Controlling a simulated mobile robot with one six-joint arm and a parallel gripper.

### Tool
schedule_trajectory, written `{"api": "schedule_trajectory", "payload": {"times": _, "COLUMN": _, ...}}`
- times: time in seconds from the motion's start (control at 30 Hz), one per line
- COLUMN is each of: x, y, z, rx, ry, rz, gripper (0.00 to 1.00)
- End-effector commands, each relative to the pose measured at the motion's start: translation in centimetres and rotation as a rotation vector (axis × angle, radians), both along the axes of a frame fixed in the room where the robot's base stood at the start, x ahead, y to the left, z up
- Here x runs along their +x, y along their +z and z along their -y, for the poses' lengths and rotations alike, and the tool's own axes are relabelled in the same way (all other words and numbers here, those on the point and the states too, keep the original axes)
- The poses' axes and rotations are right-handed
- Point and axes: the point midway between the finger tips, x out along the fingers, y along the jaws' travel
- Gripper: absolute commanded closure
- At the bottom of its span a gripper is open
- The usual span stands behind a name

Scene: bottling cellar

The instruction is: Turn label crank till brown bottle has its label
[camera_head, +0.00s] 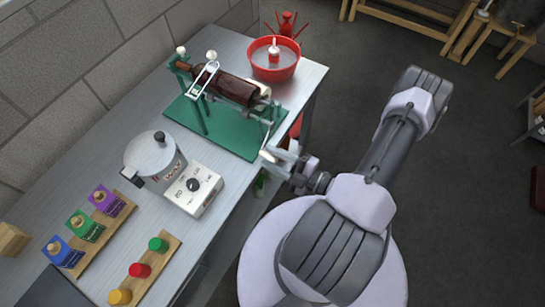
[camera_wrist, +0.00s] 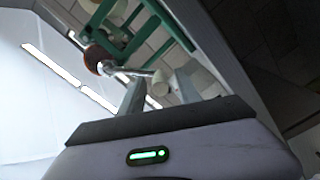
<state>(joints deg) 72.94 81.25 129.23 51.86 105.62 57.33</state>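The labelling machine has a green base (camera_head: 238,137) and stands on the bench. The brown bottle (camera_head: 222,86) lies on its side across it, under a metal bracket (camera_head: 203,78) with pale knobs. A cream roll (camera_head: 262,92) is at the bottle's right end. In the wrist view the bottle's round end (camera_wrist: 97,56) shows, with a metal crank arm (camera_wrist: 136,72) and a pale knob (camera_wrist: 160,82) before it. My gripper (camera_head: 277,153) is at the bench's right edge, beside the machine. Its fingers (camera_wrist: 160,92) stand apart, with the knob seen between them; contact is unclear.
A red basin (camera_head: 275,63) stands behind the machine. A metal pot (camera_head: 152,158) and a white dial box (camera_head: 193,189) stand in front. Coloured cartons (camera_head: 86,226) and several coloured caps (camera_head: 139,270) sit on wooden boards.

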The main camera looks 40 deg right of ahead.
Motion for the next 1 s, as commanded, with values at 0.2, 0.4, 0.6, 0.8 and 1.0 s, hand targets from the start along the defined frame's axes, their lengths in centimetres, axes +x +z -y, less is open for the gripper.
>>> {"api": "schedule_trajectory", "payload": {"times": 0.2, "x": 0.0, "y": 0.0, "z": 0.0, "rx": 0.000, "ry": -0.001, "rz": 0.000, "gripper": 0.61}}
{"api": "schedule_trajectory", "payload": {"times": 0.4, "x": -0.1, "y": 0.0, "z": 0.1, "rx": 0.000, "ry": -0.002, "rz": 0.000, "gripper": 0.61}}
{"api": "schedule_trajectory", "payload": {"times": 0.6, "x": -3.1, "y": 0.1, "z": 1.5, "rx": -0.002, "ry": -0.010, "rz": 0.000, "gripper": 0.61}}
{"api": "schedule_trajectory", "payload": {"times": 0.8, "x": -8.9, "y": 0.1, "z": 4.0, "rx": -0.005, "ry": -0.011, "rz": -0.001, "gripper": 0.61}}
{"api": "schedule_trajectory", "payload": {"times": 1.0, "x": -14.0, "y": 0.0, "z": 5.9, "rx": -0.003, "ry": -0.005, "rz": -0.002, "gripper": 0.61}}
